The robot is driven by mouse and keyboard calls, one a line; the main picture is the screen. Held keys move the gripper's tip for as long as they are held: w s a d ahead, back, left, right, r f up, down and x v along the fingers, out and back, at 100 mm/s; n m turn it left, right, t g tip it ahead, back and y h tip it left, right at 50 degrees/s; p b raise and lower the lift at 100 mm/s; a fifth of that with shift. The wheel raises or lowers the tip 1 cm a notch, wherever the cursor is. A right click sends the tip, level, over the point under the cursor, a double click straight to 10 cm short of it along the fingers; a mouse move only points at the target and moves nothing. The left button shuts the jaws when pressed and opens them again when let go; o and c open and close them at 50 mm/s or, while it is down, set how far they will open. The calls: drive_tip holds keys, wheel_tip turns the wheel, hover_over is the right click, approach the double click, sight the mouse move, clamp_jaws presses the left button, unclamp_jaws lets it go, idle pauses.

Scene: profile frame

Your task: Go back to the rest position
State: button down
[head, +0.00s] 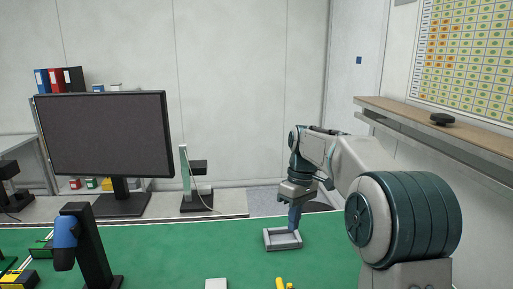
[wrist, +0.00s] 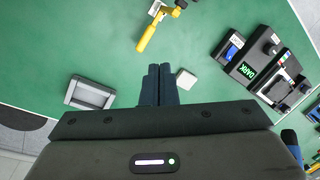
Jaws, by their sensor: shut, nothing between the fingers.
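My gripper (head: 294,222) is at the end of my arm, over the back right part of the green table in the head view. Its two dark fingers (wrist: 159,76) are together in the wrist view, with nothing between them. A grey rectangular frame or shallow tray (head: 270,246) lies on the table just below and left of my gripper in the head view. In the wrist view this grey frame (wrist: 90,107) is left of the fingers, apart from them. The height of the fingertips above the table is hard to tell.
A small light block (wrist: 186,79) lies right of the fingers. A yellow-handled tool (wrist: 148,38) lies farther off. A black device with a green display (wrist: 247,71) stands at right. A monitor (head: 104,135) stands behind the green table (head: 190,250). A wall shelf (head: 440,122) is at right.

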drive_tip(key=s+d+f+m+t, duration=0.1)
drive_tip(key=s+m+t, duration=0.1)
drive_tip(key=s, duration=0.6)
drive_tip(key=s+d+f+m+t, duration=0.1)
drive_tip(key=s+m, duration=0.3)
drive_tip(key=s, duration=0.5)
drive_tip(key=s+d+f+m+t+h, duration=0.1)
drive_tip(key=s+d+f+m+t, duration=0.1)
drive_tip(key=s, duration=0.7)
drive_tip(key=shift+s+d+f+m+t, duration=0.2)
drive_tip(key=shift+d+m+t, duration=0.1)
drive_tip(key=shift+d+m, duration=0.35)
drive_tip(key=shift+s, duration=0.1)
